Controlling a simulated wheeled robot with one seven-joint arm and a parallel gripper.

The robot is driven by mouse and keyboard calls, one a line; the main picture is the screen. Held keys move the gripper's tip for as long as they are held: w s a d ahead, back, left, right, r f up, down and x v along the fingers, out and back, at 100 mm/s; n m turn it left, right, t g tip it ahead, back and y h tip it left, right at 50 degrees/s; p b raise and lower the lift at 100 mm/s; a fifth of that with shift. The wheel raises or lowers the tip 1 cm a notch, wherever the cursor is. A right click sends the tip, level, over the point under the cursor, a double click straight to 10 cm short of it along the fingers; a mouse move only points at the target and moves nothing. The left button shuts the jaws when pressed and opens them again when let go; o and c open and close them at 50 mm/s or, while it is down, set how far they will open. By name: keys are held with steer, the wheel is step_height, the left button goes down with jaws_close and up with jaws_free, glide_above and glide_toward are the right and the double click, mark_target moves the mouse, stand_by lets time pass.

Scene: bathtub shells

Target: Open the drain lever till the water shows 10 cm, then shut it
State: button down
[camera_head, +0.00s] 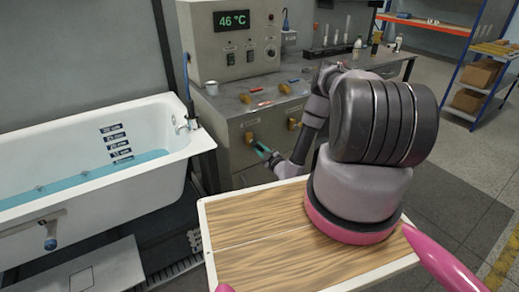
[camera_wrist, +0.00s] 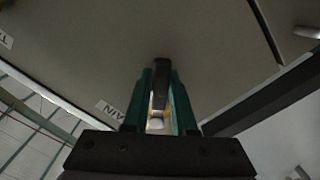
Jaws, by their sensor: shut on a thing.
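The white bathtub (camera_head: 175,165) stands at the left, with blue water (camera_head: 85,180) in it. Dark level plates (camera_head: 117,142) run down its inner wall, and the water surface lies near the lowest visible ones. Their figures are too small to read. My gripper (camera_head: 261,149) reaches the front of the grey cabinet, at a yellow lever fitting (camera_head: 249,138). In the wrist view my gripper's teal fingers (camera_wrist: 160,100) are shut on the drain lever (camera_wrist: 160,86), which shows between them. The lever's exact angle is unclear.
The grey cabinet (camera_head: 228,105) carries a control box with a display (camera_head: 231,19) reading 46 °C. A second yellow fitting (camera_head: 293,123) is to the right of the gripper. A wooden board (camera_head: 245,235) is in front.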

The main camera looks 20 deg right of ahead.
steer(key=shift+d, duration=0.1)
stand_by(0.5)
steer(key=n, duration=0.1)
steer(key=d+r+n, duration=0.1)
steer(key=n, duration=0.2)
steer(key=shift+w+d+r, duration=0.15)
steer(key=shift+r, duration=0.2)
steer(key=n, duration=0.1)
steer(key=r+n, duration=0.1)
steer(key=n, duration=0.1)
steer(key=shift+d+r+n, duration=0.25)
steer(key=shift+n, duration=0.05)
steer(key=shift+r+n, duration=0.6)
steer(key=shift+n, duration=0.6)
steer(key=c, duration=0.7)
jaws_free()
steer(key=shift+w, duration=0.1)
steer(key=shift+d, duration=0.1)
